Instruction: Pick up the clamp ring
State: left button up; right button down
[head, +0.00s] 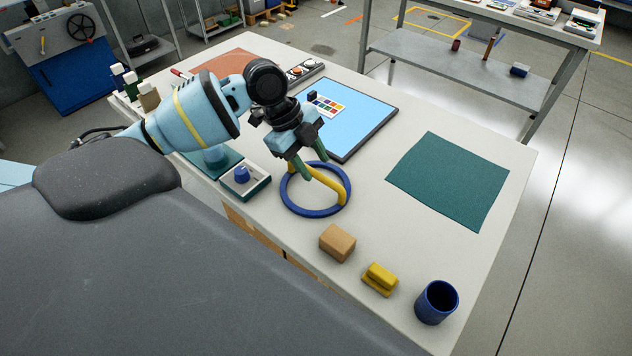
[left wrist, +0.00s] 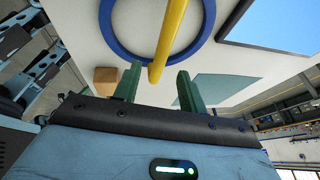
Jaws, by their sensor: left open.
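The clamp ring (head: 318,214) is a blue ring with a yellow bar handle (head: 332,183), and it lies on the white table. In the left wrist view, the blue ring (left wrist: 118,45) shows at the top, with the yellow handle (left wrist: 170,30) running down toward the gap between my fingers. My left gripper (head: 311,165) is open, with green fingers pointing down over the ring close to the handle. In the left wrist view, the fingers (left wrist: 158,85) stand either side of the handle's near end. Whether they touch it, I cannot tell. My right gripper is out of view.
A cardboard-brown block (head: 337,243), a yellow block (head: 380,280) and a blue cup (head: 437,302) stand nearer the front. A control box with a blue knob (head: 243,178) is left of the ring. A light-blue panel (head: 365,110) lies behind. A green mat (head: 450,180) lies right.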

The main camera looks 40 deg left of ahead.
aim_at(318, 174)
pick_arm(q)
jog(key=shift+x, duration=2.55)
jog(key=shift+a+f, duration=0.2)
jog(key=shift+f, duration=0.15)
jog(key=shift+c, duration=0.2)
grip_shut()
